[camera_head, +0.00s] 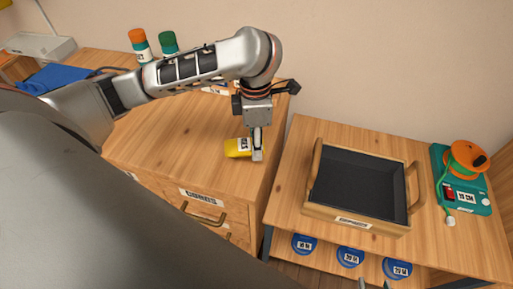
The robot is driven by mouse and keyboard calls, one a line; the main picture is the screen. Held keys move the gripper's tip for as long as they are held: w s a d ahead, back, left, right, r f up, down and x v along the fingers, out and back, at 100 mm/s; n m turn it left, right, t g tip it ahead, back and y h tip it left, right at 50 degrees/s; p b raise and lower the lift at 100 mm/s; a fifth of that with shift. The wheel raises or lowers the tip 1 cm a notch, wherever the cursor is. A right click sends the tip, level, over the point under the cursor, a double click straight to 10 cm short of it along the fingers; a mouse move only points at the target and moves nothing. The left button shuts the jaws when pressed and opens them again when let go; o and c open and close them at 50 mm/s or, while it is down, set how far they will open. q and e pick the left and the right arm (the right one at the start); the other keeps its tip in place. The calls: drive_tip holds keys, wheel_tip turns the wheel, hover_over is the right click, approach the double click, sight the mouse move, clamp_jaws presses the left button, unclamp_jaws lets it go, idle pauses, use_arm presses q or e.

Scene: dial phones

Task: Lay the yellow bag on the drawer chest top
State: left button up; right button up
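The yellow bag (234,148), with a white label, is at the right part of the drawer chest top (185,140). My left gripper (257,154) points down at the bag's right end. Its fingers look closed around that end, and the near finger hides part of it. I cannot tell whether the bag touches the top or is held just above it. Two fingertips of my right gripper (373,285) show at the bottom edge, apart, with nothing seen between them; the rest is out of view.
An open tray (355,222) with a dark inside and two handles stands on the right table, beside a teal device (477,203) with an orange reel. Blue round labelled things (350,256) sit below. Orange- and green-capped jars (168,42) and a blue cloth (55,77) are at the back left.

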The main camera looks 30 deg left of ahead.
use_arm(q)
wheel_tip(320, 180, down, 2)
drive_tip(key=shift+f, duration=0.1)
drive_tip(key=shift+f+b, duration=0.25)
drive_tip(key=shift+b, duration=0.1)
drive_tip(key=shift+r, duration=0.15)
drive_tip(key=o, duration=1.1)
drive_tip(key=shift+f, duration=0.2)
use_arm(e)
drive_tip(key=shift+w+d+f, duration=0.2)
drive_tip(key=shift+w+f, duration=0.05)
